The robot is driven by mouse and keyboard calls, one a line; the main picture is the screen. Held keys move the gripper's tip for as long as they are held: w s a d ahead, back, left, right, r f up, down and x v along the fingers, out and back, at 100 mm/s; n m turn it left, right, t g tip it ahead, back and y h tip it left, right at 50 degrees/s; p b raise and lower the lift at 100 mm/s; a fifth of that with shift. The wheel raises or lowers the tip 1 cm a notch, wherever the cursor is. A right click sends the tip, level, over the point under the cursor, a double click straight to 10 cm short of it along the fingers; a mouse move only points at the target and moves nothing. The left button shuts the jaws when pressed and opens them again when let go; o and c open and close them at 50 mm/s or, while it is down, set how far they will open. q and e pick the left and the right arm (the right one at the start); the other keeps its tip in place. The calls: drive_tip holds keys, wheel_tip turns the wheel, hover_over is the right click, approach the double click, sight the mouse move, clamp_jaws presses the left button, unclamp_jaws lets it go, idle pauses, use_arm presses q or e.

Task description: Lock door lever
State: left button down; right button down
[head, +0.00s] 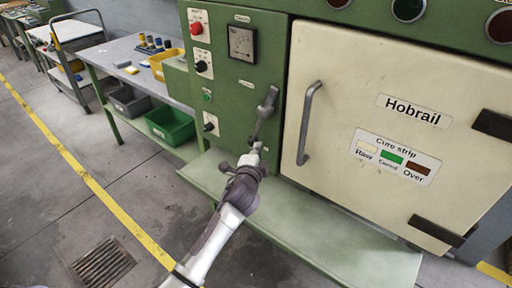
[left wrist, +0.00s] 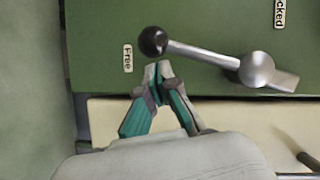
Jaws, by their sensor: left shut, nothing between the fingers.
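The door lever (head: 265,112) is a grey metal arm on the green panel, left of the cream oven door (head: 345,110). In the left wrist view the lever (left wrist: 205,54) has a round hub at right and a black ball knob (left wrist: 152,41) at left. The knob is beside the "Free" label (left wrist: 127,58); a partly cut-off label ending in "cked" (left wrist: 280,12) is above the hub. My left gripper (head: 257,148) is shut and empty at the lever's lower end. Its fingertips (left wrist: 158,70) are right by the knob; I cannot tell whether they touch it.
The door has a long grey handle (head: 308,123). A green ledge (head: 330,225) juts out under the door. Knobs and a red button (head: 196,28) sit on the panel. At left is a workbench (head: 115,52) with a green bin (head: 170,124) below. The floor at lower left is clear.

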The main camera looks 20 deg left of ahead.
use_arm(q)
drive_tip(key=shift+w+a+f, duration=0.15)
drive_tip(key=shift+w+a, duration=0.1)
drive_tip(key=shift+a, duration=0.1)
